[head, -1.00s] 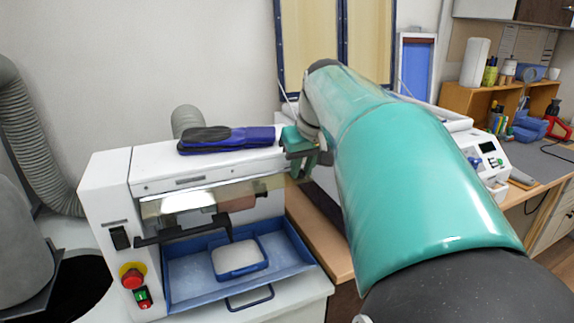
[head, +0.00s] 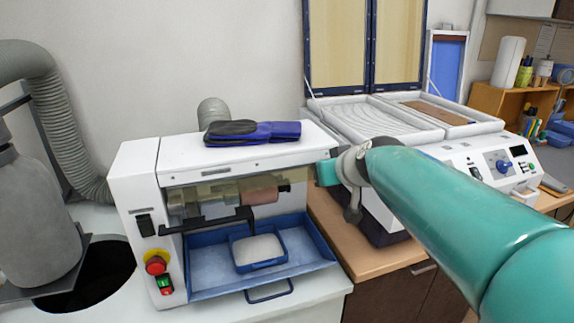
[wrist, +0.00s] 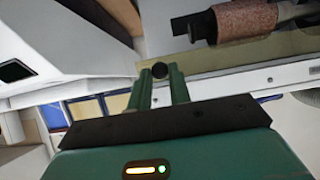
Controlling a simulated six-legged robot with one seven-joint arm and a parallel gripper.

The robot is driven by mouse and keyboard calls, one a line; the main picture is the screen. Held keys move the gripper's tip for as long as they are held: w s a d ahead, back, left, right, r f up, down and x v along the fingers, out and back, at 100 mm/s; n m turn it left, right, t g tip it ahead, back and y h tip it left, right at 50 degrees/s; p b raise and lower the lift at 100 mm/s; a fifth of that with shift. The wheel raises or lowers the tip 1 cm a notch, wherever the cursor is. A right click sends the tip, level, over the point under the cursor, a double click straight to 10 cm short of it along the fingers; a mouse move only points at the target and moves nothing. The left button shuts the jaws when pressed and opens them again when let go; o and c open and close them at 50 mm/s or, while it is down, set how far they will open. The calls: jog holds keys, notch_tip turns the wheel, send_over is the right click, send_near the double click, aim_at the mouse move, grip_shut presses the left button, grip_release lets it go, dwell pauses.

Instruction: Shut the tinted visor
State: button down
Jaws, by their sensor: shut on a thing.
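The tinted visor (head: 228,173) is a see-through yellowish panel along the upper front opening of the white grinding machine (head: 145,165). The grinding roller (head: 262,195) and machinery show through or below it. My gripper (head: 326,173) is at the right end of the opening, beside the machine's front. In the wrist view my gripper (wrist: 161,80) has its green fingers close together around a small dark round knob (wrist: 160,70), at the olive-tinted strip of the visor (wrist: 215,62). The roller (wrist: 245,22) shows beyond it. The exact contact is small in the head view.
A blue tray (head: 208,268) with a smaller pan (head: 262,266) sits under the roller. Blue-black insoles (head: 250,132) lie on the machine top. A press with an open lid (head: 365,45) stands at right. An emergency button (head: 156,263) is on the left front.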

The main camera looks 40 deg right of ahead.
jog(key=shift+w+f+t+h, duration=0.1)
jog(key=shift+f+t+h, duration=0.3)
jog(key=shift+t, duration=0.8)
jog(key=shift+f+t, duration=0.1)
jog(key=shift+t, duration=0.3)
jog(key=c, duration=1.3)
grip_release()
jog(key=shift+w+d, duration=0.1)
jog(key=v, duration=1.4)
